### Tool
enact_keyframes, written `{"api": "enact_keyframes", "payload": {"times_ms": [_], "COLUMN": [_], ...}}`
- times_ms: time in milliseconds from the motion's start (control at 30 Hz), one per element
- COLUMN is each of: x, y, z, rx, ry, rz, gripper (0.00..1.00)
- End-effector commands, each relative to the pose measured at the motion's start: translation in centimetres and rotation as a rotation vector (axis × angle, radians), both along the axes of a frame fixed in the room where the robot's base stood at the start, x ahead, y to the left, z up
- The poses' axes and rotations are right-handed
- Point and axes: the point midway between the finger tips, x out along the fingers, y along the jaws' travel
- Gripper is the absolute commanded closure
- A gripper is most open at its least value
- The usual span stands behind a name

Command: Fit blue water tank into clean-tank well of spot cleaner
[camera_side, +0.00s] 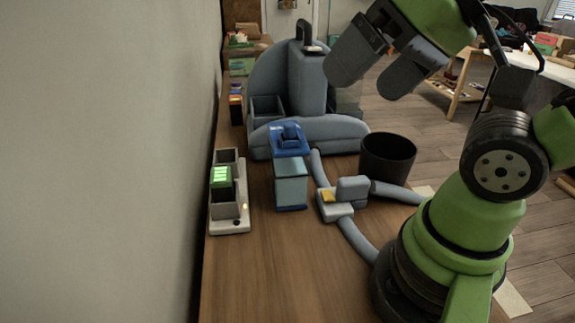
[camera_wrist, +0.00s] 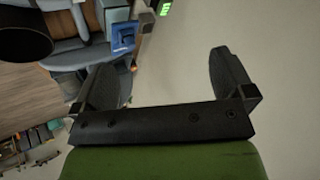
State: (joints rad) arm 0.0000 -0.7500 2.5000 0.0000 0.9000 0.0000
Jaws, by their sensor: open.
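The blue water tank (camera_side: 291,181) stands upright on the wooden bench in front of the spot cleaner, with a darker blue cap and handle on top. It also shows in the wrist view (camera_wrist: 122,37). The spot cleaner (camera_side: 307,80) is grey, with a tall central column and a rounded base. An open box-like well (camera_side: 267,112) is on its left side; I cannot tell for sure that it is the clean-tank well. My gripper (camera_side: 368,78) is open and empty, raised above and right of the tank. Its two fingers also show apart in the wrist view (camera_wrist: 170,65).
A black bin (camera_side: 388,157) stands right of the tank. A grey hose (camera_side: 357,240) and its nozzle head (camera_side: 352,189) lie close to the tank's right. A charger-like unit (camera_side: 229,217) with a green display is on the left by the wall.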

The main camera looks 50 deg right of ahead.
Motion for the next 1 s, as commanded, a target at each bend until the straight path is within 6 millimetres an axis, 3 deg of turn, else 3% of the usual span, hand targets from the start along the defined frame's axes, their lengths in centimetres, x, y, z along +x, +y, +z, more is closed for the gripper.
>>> {"api": "enact_keyframes", "payload": {"times_ms": [200,367,467,633,800,900,1000], "x": [0.1,1.0,2.3,5.9,9.8,11.3,12.2], "y": [-0.2,-2.2,-4.2,-6.4,-6.1,-5.4,-4.8], "z": [-0.3,-2.3,-4.0,-6.2,-8.2,-9.2,-9.8], "rx": [-0.034,-0.335,-0.651,-1.173,-1.547,-1.678,-1.75], "ry": [0.013,0.118,0.229,0.404,0.505,0.524,0.529], "rz": [0.024,0.244,0.54,1.188,1.819,2.085,2.24], "gripper": [0.0,0.0,0.0,0.0,0.0,0.0,0.0]}}
